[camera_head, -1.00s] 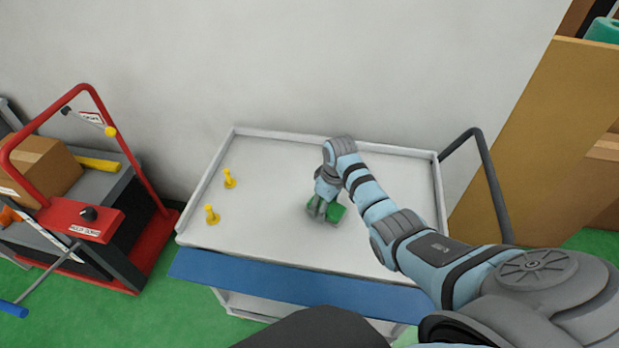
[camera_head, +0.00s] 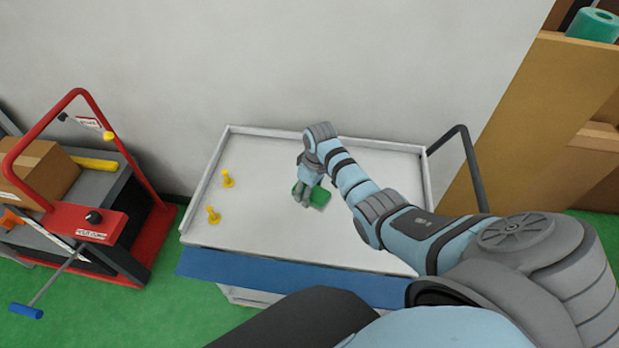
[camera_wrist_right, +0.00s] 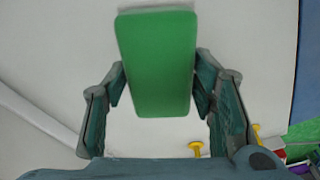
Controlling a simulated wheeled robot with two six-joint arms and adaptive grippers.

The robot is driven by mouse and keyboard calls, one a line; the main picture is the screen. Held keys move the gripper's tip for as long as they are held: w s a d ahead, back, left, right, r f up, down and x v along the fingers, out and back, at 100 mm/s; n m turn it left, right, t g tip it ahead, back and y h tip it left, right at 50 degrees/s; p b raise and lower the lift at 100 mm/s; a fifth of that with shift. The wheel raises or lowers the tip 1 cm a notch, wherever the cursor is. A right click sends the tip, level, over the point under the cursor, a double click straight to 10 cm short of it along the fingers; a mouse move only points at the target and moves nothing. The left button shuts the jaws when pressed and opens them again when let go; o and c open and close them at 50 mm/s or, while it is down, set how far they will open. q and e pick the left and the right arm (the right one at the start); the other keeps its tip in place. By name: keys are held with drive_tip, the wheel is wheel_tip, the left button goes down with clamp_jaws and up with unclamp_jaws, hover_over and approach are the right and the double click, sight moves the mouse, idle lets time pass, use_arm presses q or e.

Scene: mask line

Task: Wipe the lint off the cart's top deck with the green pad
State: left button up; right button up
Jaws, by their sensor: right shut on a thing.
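The cart's white top deck (camera_head: 262,222) has a raised rim and fills the middle of the head view. The green pad (camera_head: 320,197) lies flat at the deck, near its middle. My right gripper (camera_head: 304,196) is shut on the pad from above, partly covering it. In the right wrist view the pad (camera_wrist_right: 156,62) sits between the two fingers of the gripper (camera_wrist_right: 160,92). I cannot make out any lint on the deck in either view. My left gripper is not in view.
Two yellow pegs (camera_head: 227,179) (camera_head: 213,214) stand on the deck's left part. A blue strip (camera_head: 290,279) runs along the front edge. The cart's dark handle (camera_head: 470,165) is at the right. A red-framed trolley with a box (camera_head: 42,172) stands left. A wall is behind.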

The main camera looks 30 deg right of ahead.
drive_tip(key=shift+r+p, duration=0.5)
drive_tip(key=shift+r, duration=0.8)
